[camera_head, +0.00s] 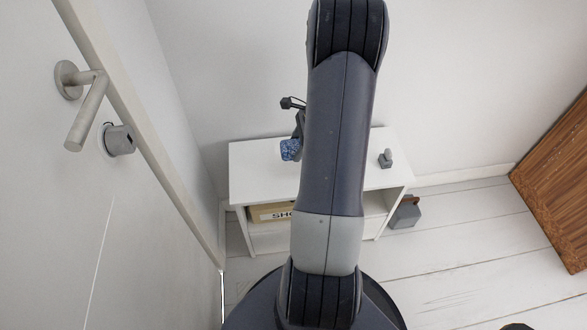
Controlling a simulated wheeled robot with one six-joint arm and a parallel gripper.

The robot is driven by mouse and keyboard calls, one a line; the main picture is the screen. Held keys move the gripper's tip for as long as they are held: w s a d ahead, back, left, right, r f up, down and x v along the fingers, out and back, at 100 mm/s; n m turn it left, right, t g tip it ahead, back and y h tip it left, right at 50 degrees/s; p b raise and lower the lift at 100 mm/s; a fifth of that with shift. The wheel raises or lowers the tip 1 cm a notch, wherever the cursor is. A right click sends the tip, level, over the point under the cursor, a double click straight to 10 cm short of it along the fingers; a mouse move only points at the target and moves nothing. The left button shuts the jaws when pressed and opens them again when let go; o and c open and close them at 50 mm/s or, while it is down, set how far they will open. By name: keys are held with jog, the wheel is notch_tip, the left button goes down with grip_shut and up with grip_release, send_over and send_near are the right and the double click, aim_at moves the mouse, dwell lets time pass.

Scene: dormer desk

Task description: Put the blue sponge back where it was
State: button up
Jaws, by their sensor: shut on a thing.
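The blue sponge (289,150) shows in the head view at the left of my arm, over the left-middle part of the white bench top (255,165). It is speckled blue and small in the picture. My gripper (298,139) is shut on it, and its fingers are partly hidden behind my arm link. I cannot tell whether the sponge touches the bench top or is held just above it.
A small grey object (386,159) stands on the bench's right side. A labelled box (270,213) sits on the shelf below. A grey container (405,213) is on the floor at right. A door with a handle (88,110) is at left, a wooden panel (560,180) at right.

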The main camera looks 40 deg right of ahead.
notch_tip(320, 180, down, 9)
jog(key=shift+f+b, duration=0.1)
jog(key=shift+b, duration=0.85)
jog(key=o, duration=0.9)
jog(key=shift+r, duration=0.2)
jog(key=p+v, duration=0.3)
jog(key=v, duration=0.9)
jog(key=shift+a, duration=0.1)
